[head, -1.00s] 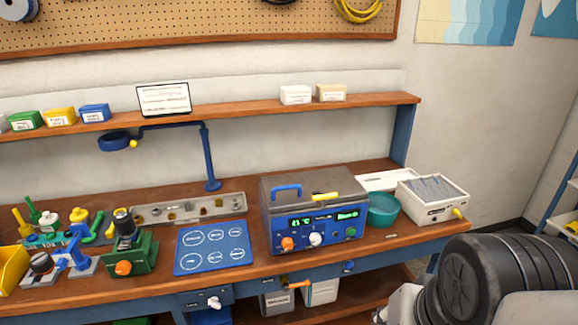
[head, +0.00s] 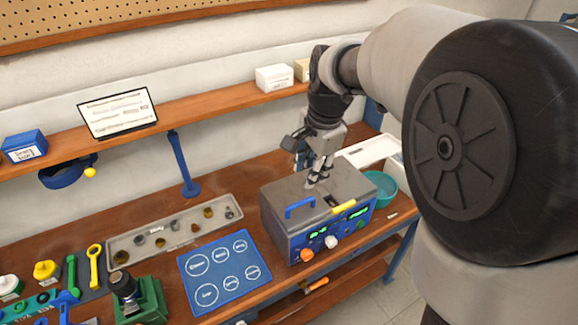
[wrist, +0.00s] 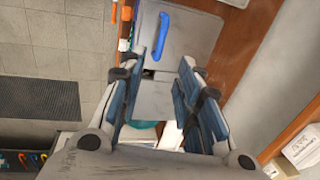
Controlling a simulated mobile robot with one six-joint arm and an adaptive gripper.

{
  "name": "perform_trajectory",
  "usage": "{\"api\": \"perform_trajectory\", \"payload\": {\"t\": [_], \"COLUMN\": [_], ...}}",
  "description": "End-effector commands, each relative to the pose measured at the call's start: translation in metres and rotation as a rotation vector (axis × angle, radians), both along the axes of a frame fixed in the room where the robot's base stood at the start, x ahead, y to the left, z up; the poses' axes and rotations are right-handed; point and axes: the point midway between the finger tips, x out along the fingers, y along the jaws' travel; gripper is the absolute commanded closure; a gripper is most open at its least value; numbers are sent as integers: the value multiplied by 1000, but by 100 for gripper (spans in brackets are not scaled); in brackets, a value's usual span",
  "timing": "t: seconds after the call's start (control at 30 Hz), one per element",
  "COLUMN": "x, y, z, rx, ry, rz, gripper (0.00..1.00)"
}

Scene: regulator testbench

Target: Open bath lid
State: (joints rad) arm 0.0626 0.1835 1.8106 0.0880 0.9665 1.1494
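The bath is a grey box with a blue front panel (head: 345,232), standing on the bench; its grey top (head: 275,195) appears closed. A blue handle (head: 300,207) sits on the left part of the top, and a yellow handle (head: 343,207) is at the front edge. My gripper (head: 317,180) points down over the top, behind and right of the blue handle. In the wrist view my gripper (wrist: 168,62) is open with nothing between its fingers. The blue handle (wrist: 162,35) shows there beyond the fingertips. I cannot tell whether the fingertips touch the top.
A teal bowl (head: 383,188) stands right of the bath, close to a white container (head: 368,152). A blue mat with circles (head: 224,270) and a tray of small parts (head: 172,229) lie to the left. A shelf (head: 200,108) with white boxes (head: 275,77) runs behind.

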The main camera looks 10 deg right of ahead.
Motion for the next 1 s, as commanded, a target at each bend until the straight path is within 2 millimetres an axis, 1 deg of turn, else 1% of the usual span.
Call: {"api": "perform_trajectory", "payload": {"t": [0.03,0.2,0.4,0.5,0.6,0.7,1.0], "x": [1,8,16,19,21,23,24], "y": [1,4,6,7,8,8,8], "z": [-16,-52,-92,-107,-118,-123,-125], "rx": [1,0,0,1,0,1,0], "ry": [7,4,4,3,2,0,-1], "rz": [2,2,2,2,2,2,2], "gripper": [69,69,69,69,69,69,69]}}
